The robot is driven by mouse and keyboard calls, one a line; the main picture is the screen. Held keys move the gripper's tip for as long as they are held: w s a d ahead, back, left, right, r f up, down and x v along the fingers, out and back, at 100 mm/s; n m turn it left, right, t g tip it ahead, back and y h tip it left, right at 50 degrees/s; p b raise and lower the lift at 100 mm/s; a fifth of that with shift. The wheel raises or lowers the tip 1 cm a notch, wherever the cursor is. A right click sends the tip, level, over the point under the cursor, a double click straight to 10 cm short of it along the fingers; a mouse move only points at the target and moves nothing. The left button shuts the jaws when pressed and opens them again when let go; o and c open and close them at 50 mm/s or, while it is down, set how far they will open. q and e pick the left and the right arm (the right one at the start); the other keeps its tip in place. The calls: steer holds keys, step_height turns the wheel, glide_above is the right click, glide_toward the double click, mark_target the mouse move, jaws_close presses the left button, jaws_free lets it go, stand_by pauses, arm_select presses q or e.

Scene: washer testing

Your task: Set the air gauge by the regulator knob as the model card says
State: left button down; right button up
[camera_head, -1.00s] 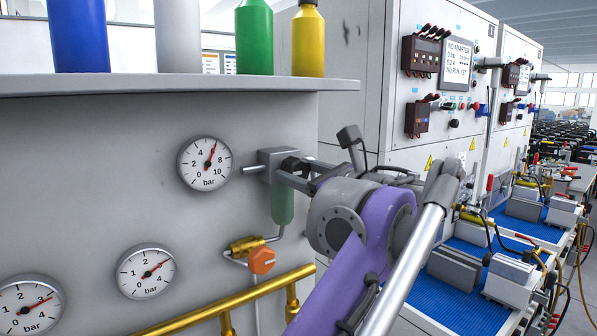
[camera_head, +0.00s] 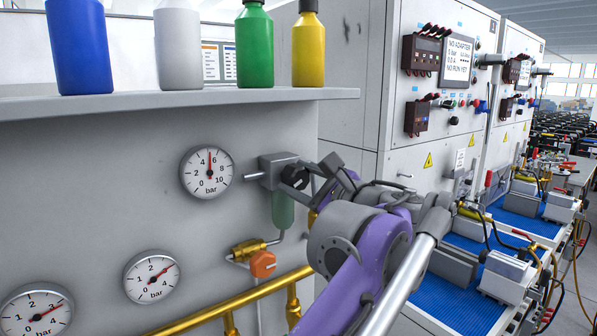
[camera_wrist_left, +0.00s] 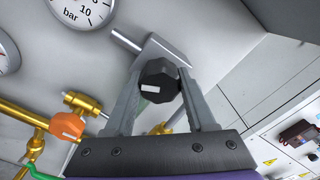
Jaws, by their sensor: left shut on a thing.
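The air gauge (camera_head: 207,172), marked 0 to 10 bar, is on the grey panel. Its red needle points almost straight up, between 4 and 6, at about 5. Right of it is the regulator (camera_head: 277,165) with a green bowl below. My left gripper (camera_head: 303,180) is shut on its black regulator knob (camera_head: 294,177). In the left wrist view the fingers stand on both sides of the knob (camera_wrist_left: 158,82), which has a white mark on its face. No readable model card shows; paper sheets (camera_head: 218,62) behind the shelf are too small to read. My right gripper is not in view.
Two smaller gauges (camera_head: 151,276) (camera_head: 37,309) sit lower left. An orange valve knob (camera_head: 262,264) and a brass pipe (camera_head: 245,303) run below the regulator. A shelf (camera_head: 180,103) with bottles is above. Test cabinets with a display (camera_head: 457,60) stand at right.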

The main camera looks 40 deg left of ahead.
arm_select(q)
steer(key=shift+n, duration=0.4)
steer(key=shift+c, duration=1.2)
jaws_free()
steer(key=shift+d, duration=0.1)
steer(key=v, duration=1)
steer(key=shift+s+d, duration=0.15)
steer(key=shift+d, duration=0.15)
